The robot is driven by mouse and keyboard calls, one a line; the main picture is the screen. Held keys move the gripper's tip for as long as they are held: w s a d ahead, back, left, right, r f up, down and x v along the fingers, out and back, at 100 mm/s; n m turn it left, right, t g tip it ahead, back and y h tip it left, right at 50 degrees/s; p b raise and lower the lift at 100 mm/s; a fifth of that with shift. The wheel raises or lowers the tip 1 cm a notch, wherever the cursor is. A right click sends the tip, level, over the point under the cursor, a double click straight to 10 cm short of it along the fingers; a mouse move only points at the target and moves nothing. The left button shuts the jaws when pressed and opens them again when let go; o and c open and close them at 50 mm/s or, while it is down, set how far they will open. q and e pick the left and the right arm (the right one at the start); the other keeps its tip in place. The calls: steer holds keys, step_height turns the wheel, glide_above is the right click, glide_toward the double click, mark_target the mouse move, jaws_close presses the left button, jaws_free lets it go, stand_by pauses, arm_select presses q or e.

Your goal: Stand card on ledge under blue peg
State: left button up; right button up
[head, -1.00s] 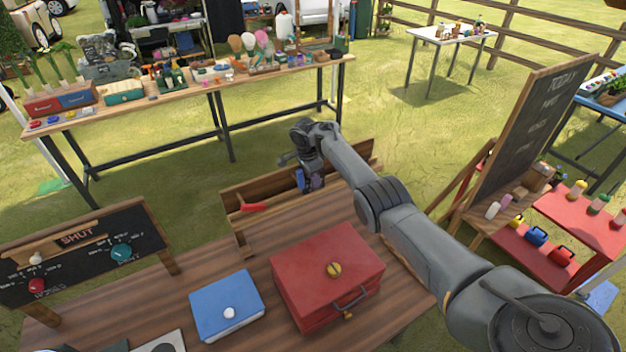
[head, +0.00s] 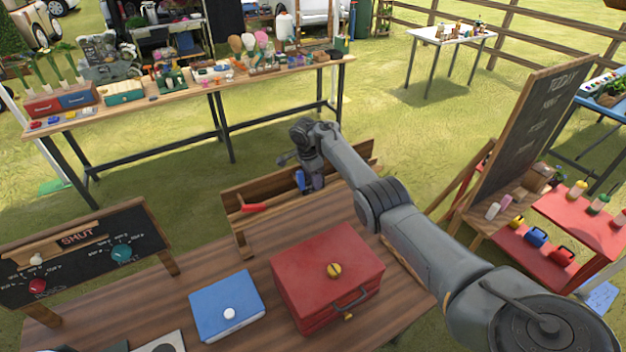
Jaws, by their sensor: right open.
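A wooden stand with a back board and a ledge (head: 275,207) stands at the far edge of my brown table. A red peg (head: 252,208) sticks out at its left part. A blue piece (head: 299,180), which looks like the blue peg, shows at its right part. My right gripper (head: 311,187) is open, pointing down at the ledge close beside the blue piece. The fingertips are small and dark, and my arm covers the right end of the stand. I cannot clearly make out a card there; it may be hidden by the gripper. My left gripper is not in view.
A red box (head: 315,262) with a yellow knob and a blue box (head: 225,305) with a white knob sit on the table. A chalkboard (head: 75,262) with a "SHUT" sign stands at left. A tall chalkboard (head: 525,130) stands at right.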

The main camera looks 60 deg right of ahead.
mark_target(309, 181)
step_height(309, 181, up, 11)
steer(key=a+p, duration=0.1)
steer(key=shift+w+a+r+p, duration=0.2)
steer(key=shift+w+a+p, duration=0.1)
steer(key=shift+w, duration=0.15)
